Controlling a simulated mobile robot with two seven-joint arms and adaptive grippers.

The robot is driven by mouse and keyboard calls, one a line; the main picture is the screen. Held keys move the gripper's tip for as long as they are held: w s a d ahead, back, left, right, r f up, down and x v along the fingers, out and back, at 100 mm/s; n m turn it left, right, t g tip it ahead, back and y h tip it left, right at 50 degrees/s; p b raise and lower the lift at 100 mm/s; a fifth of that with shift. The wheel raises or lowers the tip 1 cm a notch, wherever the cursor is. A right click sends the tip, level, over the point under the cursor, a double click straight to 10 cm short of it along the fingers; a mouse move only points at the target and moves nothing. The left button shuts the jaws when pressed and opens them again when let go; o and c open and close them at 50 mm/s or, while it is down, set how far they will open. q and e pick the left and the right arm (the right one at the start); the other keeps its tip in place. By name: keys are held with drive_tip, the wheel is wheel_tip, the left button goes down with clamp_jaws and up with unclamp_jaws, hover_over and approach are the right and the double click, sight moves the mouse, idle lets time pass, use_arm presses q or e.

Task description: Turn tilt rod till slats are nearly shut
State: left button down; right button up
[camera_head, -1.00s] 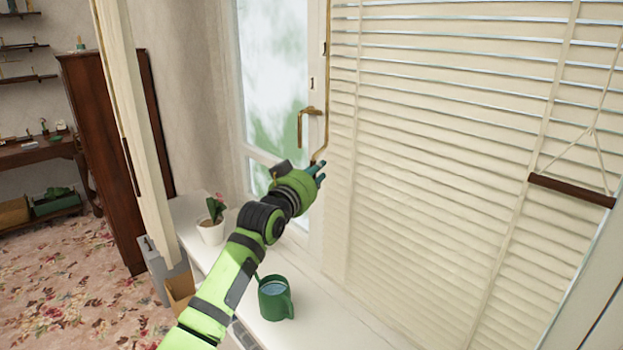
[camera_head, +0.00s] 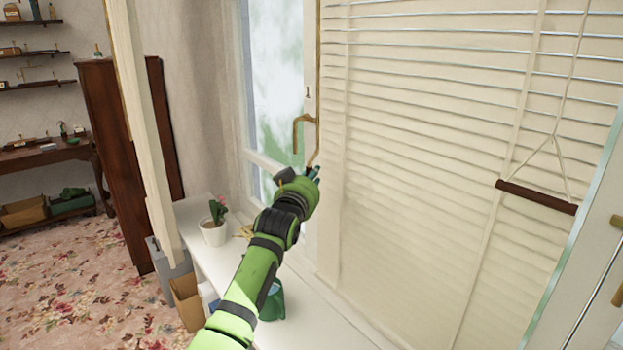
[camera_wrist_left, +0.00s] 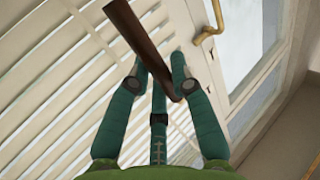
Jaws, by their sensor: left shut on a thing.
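The blind (camera_head: 430,130) covers the window's right part. Its cream slats show thin light lines between them in the upper part and look almost closed lower down. The thin brass-coloured tilt rod (camera_head: 319,60) hangs along the blind's left edge and bends at its lower end. My left gripper (camera_head: 313,173) is at this lower end. In the left wrist view my gripper (camera_wrist_left: 160,72) is shut on the rod's brown grip (camera_wrist_left: 138,38), which runs between the teal fingers. The fingers hide part of the grip. My right gripper is not in view.
A brass window handle (camera_head: 298,132) sits just left of the rod. A potted plant (camera_head: 214,232) and a green watering can (camera_head: 273,303), partly hidden by my arm, stand on the white sill (camera_head: 320,318). A brown bar (camera_head: 535,197) hangs on cords before the blind.

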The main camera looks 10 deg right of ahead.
use_arm(q)
drive_tip(key=c, duration=1.2)
unclamp_jaws()
drive_tip(key=shift+a+r, duration=0.15)
drive_tip(key=shift+o, duration=0.6)
drive_tip(key=shift+w, duration=0.15)
drive_tip(key=v, duration=1.2)
